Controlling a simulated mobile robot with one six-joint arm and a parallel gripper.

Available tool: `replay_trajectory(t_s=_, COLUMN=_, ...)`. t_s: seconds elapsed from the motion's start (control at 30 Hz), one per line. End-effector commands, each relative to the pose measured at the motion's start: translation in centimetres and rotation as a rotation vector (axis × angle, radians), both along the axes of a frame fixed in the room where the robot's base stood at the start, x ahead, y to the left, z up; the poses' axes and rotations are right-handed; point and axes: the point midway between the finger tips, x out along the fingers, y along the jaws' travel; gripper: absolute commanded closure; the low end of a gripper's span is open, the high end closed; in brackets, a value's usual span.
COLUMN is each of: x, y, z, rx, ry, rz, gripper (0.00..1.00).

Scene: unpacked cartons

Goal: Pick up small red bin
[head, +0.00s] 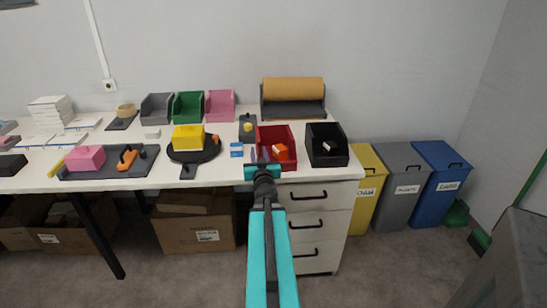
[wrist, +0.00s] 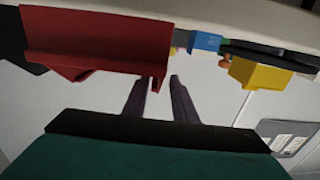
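The small red bin (head: 290,160) stands near the front edge of the white table, with orange blocks inside it. In the wrist view, which looks upside down, the red bin (wrist: 90,42) fills the upper left. My gripper (head: 260,153) is at the bin's left front side in the head view. In the wrist view my gripper (wrist: 162,80) shows two dark purple fingers spread apart, with a corner of the bin's edge close to the gap between them. I cannot tell whether a finger touches the bin.
A black bin (head: 327,158) stands close on the bin's right. A blue-and-white box (head: 237,150) and a yellow bin (head: 187,136) on a round black plate are to its left. Green (head: 188,108) and pink (head: 220,106) bins stand behind. Drawers (head: 312,222) are below the table edge.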

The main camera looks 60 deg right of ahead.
Motion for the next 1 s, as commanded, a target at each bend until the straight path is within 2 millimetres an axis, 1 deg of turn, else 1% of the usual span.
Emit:
replay_trajectory(t_s=0.1, x=0.01, y=-0.07, z=-0.3, rx=-0.001, ry=0.0, rz=-0.002, gripper=0.75)
replay_trajectory(t_s=0.73, x=0.03, y=-0.2, z=0.0, rx=-0.001, ry=0.0, rz=-0.006, gripper=0.75)
replay_trajectory(t_s=1.0, x=0.46, y=-0.67, z=-0.29, rx=-0.002, ry=0.001, rz=-0.005, gripper=0.75)
